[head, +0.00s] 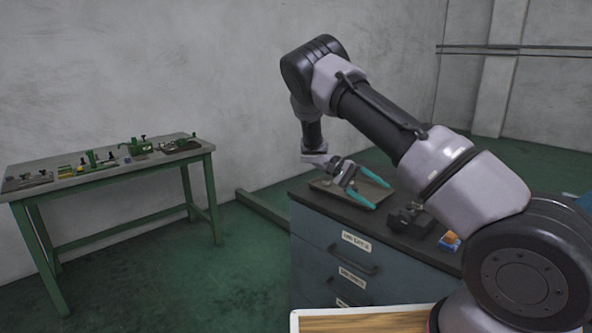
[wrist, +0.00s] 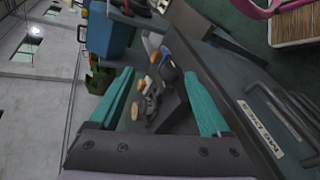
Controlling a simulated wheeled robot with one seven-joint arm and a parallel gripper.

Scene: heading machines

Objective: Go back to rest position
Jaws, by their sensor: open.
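My gripper (head: 364,186) has teal fingers and is open and empty. In the head view it is above the top of a blue-grey drawer cabinet (head: 330,259), over a flat tray (head: 337,194). My arm reaches out from the lower right. In the wrist view the two teal fingers of my gripper (wrist: 170,100) are spread wide apart, with nothing held between them. Small dark and orange items on the cabinet top show beyond the fingertips.
A dark metal fixture (head: 409,217) and a small blue and orange item (head: 450,241) lie on the cabinet top. A green-legged table (head: 106,178) with several fixtures stands at the left. A blue bin (wrist: 118,45) shows in the wrist view.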

